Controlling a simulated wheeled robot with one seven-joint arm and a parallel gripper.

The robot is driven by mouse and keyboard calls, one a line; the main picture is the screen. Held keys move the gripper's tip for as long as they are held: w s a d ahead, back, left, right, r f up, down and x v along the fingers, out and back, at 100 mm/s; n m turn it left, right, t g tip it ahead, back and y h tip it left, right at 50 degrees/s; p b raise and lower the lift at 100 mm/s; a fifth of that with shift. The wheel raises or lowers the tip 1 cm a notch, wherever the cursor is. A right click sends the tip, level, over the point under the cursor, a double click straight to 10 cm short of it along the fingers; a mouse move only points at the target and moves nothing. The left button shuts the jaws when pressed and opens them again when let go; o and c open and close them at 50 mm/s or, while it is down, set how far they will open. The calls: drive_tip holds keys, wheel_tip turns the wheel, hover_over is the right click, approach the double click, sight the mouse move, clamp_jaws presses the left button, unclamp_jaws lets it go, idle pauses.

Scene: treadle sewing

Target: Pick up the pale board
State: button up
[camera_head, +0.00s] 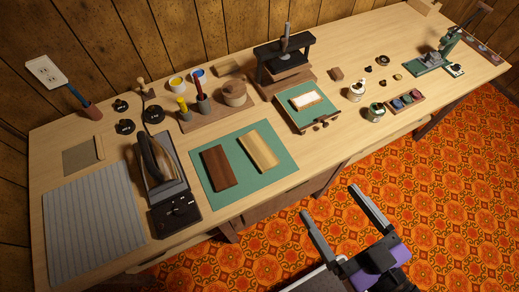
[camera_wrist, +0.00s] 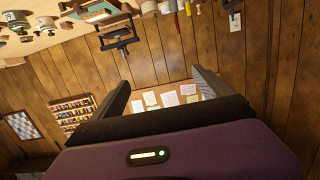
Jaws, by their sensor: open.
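The pale board (camera_head: 259,150) is a light wooden rectangle lying flat on the green mat (camera_head: 282,178) on the workbench. A dark brown board (camera_head: 219,168) lies on the same mat just to its left, a little apart. My gripper (camera_head: 336,214) is in front of the bench, over the orange patterned floor, to the lower right of the pale board and well apart from it. Its two fingers are spread with nothing between them. In the wrist view my gripper (camera_wrist: 163,90) points toward the wood-panelled wall, and I cannot make out the pale board there.
An iron (camera_head: 155,160) on a dark base stands left of the mat. A black press (camera_head: 284,58) and a green-topped box (camera_head: 304,103) stand behind and to the right. Striped grey cloth (camera_head: 93,222) covers the bench's left front. The floor (camera_head: 430,175) before the bench looks clear.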

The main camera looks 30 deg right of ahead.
drive_tip(key=w+f+g, duration=0.2)
drive_tip(key=w+f, duration=0.2)
drive_tip(key=w, duration=1)
drive_tip(key=w+a+f+g+p, duration=0.1)
drive_tip(key=w+f+g, duration=0.2)
drive_tip(key=w, duration=1.1)
drive_tip(key=w+f+g, duration=0.2)
drive_tip(key=w+f, duration=0.2)
drive_tip(key=w, duration=0.9)
drive_tip(key=n+g, duration=0.1)
drive_tip(key=g, duration=0.8)
hover_over(259, 149)
drive_tip(key=w, duration=0.1)
wheel_tip(259, 149, down, 6)
drive_tip(key=shift+w+r, duration=0.15)
drive_tip(key=shift+r, duration=0.05)
drive_tip(key=shift+s+d+f, duration=0.1)
drive_tip(key=shift+s, duration=0.25)
drive_tip(key=shift+s+f, duration=0.15)
drive_tip(key=shift+f, duration=0.2)
drive_tip(key=shift+s+f+p, duration=0.2)
drive_tip(key=shift+f+p, duration=0.55)
drive_tip(key=shift+f, duration=2.7)
